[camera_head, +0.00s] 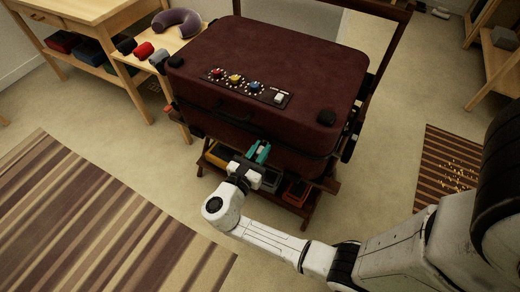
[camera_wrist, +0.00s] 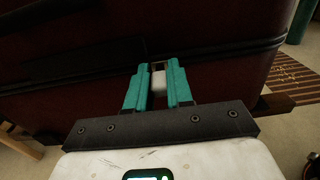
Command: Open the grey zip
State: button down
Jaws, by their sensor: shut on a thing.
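The dark maroon suitcase (camera_head: 300,62) lies closed on a wooden rack. A dark zip line runs around its side. My gripper (camera_head: 260,152) is at the suitcase's near side, below the black handle (camera_head: 233,116). In the wrist view, the teal fingers of my gripper (camera_wrist: 158,76) are shut on a small light grey piece, the grey zip's pull (camera_wrist: 158,83), right against the suitcase wall (camera_wrist: 225,72).
The lid carries a black panel with coloured knobs (camera_head: 235,80) and a white switch (camera_head: 279,98). Bins (camera_head: 296,190) sit on the rack below. A striped rug (camera_head: 95,215) covers the floor at front left.

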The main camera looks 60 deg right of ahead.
dwell(0.3)
jog(key=s+p, duration=0.3)
jog(key=s, duration=0.4)
jog(key=s+p, duration=0.4)
jog(key=s, duration=0.3)
jog(key=shift+d+r+p, duration=0.2)
jog(key=shift+p, duration=0.1)
jog(key=shift+s+f, duration=0.1)
jog(key=shift+s, duration=0.1)
jog(key=c, duration=1)
grip_release()
jog(key=shift+a, duration=0.1)
jog(key=a, duration=1)
jog(key=shift+s+a+b, duration=0.15)
jog(key=shift+a+b, duration=0.15)
